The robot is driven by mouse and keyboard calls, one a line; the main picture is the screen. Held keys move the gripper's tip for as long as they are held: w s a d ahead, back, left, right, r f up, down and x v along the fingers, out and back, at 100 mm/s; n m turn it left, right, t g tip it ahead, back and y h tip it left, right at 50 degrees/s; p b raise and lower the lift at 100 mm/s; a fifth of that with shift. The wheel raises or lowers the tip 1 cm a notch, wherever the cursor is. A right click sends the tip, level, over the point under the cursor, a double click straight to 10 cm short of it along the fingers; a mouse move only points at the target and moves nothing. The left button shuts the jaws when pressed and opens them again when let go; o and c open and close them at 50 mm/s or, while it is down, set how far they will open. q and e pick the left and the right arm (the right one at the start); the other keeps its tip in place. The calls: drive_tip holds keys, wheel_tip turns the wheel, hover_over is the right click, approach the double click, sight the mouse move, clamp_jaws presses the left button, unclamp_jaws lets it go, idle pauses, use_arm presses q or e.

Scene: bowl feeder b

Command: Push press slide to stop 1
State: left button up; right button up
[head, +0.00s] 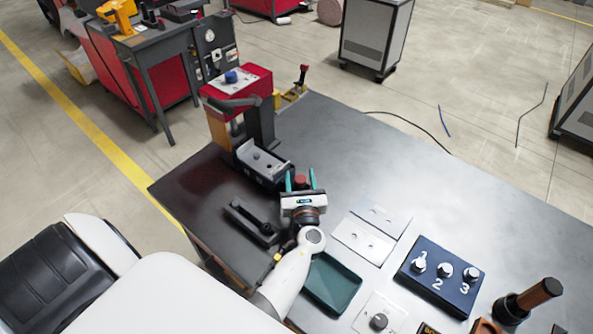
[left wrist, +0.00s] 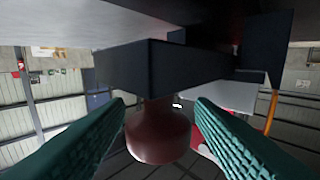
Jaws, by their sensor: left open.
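The press (head: 240,105) is a red-topped machine at the back left of the dark table. Its slide (head: 262,158), a grey block on a dark base, sticks out at the front. A dark red knob (head: 300,181) shows at the slide's near end; in the left wrist view the knob (left wrist: 158,132) hangs from a dark block (left wrist: 160,70). My left gripper (head: 301,180) is open at the knob. Its teal fingers show on either side of the knob in the left wrist view, with gaps left and right. No stop marking on the slide is readable. My right gripper is not in view.
A dark bar fixture (head: 250,222) lies left of my left arm. A green tray (head: 333,284), light plates (head: 370,230) and a blue panel with knobs numbered 1 to 3 (head: 440,275) lie to the right. The table's back right is clear.

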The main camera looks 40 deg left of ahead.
sight(277, 172)
use_arm(q)
drive_tip(key=shift+s+d+r, duration=0.1)
drive_tip(key=shift+d+r, duration=0.05)
drive_tip(key=shift+c, duration=1.3)
clamp_jaws()
drive_tip(key=a, duration=0.8)
drive_tip(key=shift+w+a, duration=0.2)
drive_tip(key=shift+w, duration=0.1)
drive_tip(key=shift+a, duration=0.2)
drive_tip(key=shift+d, duration=0.1)
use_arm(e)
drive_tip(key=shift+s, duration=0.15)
use_arm(q)
drive_tip(key=shift+o, duration=1.3)
unclamp_jaws()
drive_tip(key=shift+w, duration=0.1)
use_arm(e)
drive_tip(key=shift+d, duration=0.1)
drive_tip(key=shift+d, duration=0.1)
